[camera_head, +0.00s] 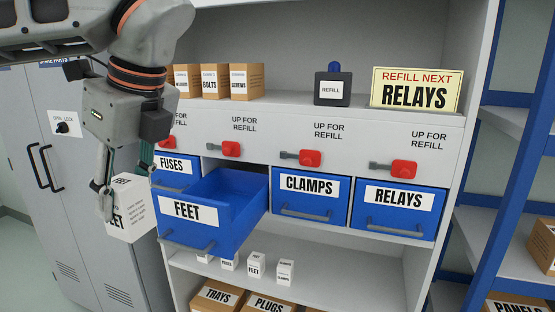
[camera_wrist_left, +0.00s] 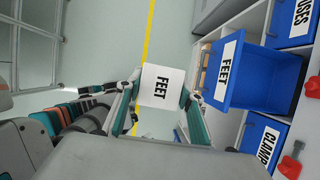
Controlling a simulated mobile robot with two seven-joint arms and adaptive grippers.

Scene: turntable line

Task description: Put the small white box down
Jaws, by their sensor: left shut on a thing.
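My left gripper (camera_head: 122,192) is shut on a small white box (camera_head: 132,222) labelled FEET and holds it in the air, left of the pulled-out blue FEET bin (camera_head: 208,222). The gripper's fingers cover part of the box in the head view. In the left wrist view the white box (camera_wrist_left: 161,86) sits between the two fingertips (camera_wrist_left: 160,98), its FEET label facing the camera. The FEET bin (camera_wrist_left: 268,85) is to its right there. The bin sticks out from its row, and the part of its inside that shows looks empty. My right gripper is in neither view.
Closed blue CLAMPS (camera_head: 309,197) and RELAYS (camera_head: 393,211) bins are right of the FEET bin, with red levers above. Several small white boxes (camera_head: 255,265) stand on the shelf below. A grey cabinet (camera_head: 60,210) is at the left. A REFILL NEXT RELAYS sign (camera_head: 416,90) stands on top.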

